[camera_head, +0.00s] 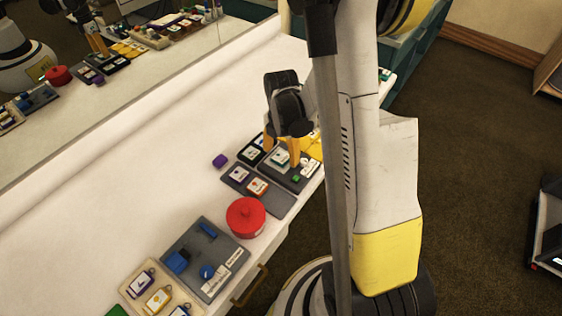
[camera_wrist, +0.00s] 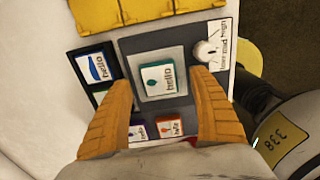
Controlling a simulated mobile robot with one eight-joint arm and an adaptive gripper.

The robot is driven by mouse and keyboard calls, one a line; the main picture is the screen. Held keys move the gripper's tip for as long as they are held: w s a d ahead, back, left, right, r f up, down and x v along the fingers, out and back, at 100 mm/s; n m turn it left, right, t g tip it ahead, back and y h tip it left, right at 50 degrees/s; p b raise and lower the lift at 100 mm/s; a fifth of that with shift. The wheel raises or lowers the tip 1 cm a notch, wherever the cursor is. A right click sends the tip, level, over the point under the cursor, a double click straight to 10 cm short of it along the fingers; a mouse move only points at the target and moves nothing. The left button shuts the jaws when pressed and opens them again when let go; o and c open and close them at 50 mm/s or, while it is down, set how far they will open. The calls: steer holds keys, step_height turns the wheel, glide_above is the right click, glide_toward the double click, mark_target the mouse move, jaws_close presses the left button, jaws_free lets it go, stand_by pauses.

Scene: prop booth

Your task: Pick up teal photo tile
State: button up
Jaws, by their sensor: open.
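The teal photo tile (camera_wrist: 163,79) is a small white-faced tile with a teal leaf, the word "hello" and a teal edge. In the wrist view it lies on a light pad in a dark grey tray (camera_wrist: 180,107). The tile shows in the head view (camera_head: 279,158) too, partly behind my fingers. My gripper (camera_wrist: 161,90) is open, with one orange finger on each side of the tile and nothing held. In the head view my gripper (camera_head: 281,155) points down over the tray. I cannot tell whether the fingers touch the tile.
A blue-marked tile (camera_wrist: 95,67) lies left of the tray. A red round pot (camera_head: 246,217) stands nearer; the white table (camera_head: 150,150) is clear at left.

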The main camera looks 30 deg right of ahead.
steer(key=shift+f, duration=0.75)
steer(key=shift+r, duration=0.1)
steer(key=c, duration=1.2)
